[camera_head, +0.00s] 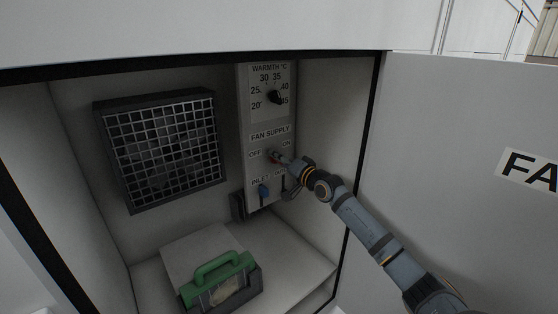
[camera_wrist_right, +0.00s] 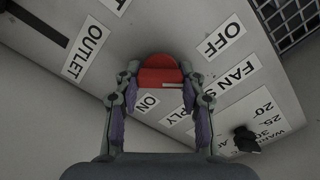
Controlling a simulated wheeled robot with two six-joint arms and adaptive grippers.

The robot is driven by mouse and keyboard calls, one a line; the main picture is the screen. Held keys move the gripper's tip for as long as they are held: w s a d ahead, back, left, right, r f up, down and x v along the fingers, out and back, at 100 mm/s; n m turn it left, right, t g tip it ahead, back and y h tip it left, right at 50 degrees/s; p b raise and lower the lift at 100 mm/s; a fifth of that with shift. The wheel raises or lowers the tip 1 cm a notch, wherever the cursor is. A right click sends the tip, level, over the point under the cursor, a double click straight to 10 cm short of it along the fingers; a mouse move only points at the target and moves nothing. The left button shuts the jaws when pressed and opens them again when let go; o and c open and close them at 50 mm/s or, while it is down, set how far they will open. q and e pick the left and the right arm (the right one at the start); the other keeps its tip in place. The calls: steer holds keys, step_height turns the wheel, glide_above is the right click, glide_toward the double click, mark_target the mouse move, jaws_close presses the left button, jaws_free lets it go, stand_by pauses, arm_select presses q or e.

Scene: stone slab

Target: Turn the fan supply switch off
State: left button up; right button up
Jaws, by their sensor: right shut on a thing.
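The fan supply switch is a red knob (camera_head: 275,156) on the panel under the "FAN SUPPLY" label, between "OFF" on its left and "ON" on its right. In the right wrist view the red knob (camera_wrist_right: 157,76) has a short white mark on its lower right part; I cannot tell for sure which label it points at. My right gripper (camera_head: 282,160) reaches in from the right to the knob. In the wrist view its fingers (camera_wrist_right: 157,92) are on either side of the knob, shut on it. My left gripper is not in view.
A black warmth dial (camera_head: 274,97) is above the switch. A blue lever (camera_head: 264,191) is below it. A meshed fan grille (camera_head: 165,148) is on the back wall. The cabinet door (camera_head: 450,130) stands open at right.

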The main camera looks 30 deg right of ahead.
mark_target(272, 127)
steer(key=o, duration=1.2)
steer(key=shift+c, duration=0.2)
steer(key=shift+r, duration=0.15)
step_height(272, 127, up, 10)
steer(key=shift+f, duration=0.15)
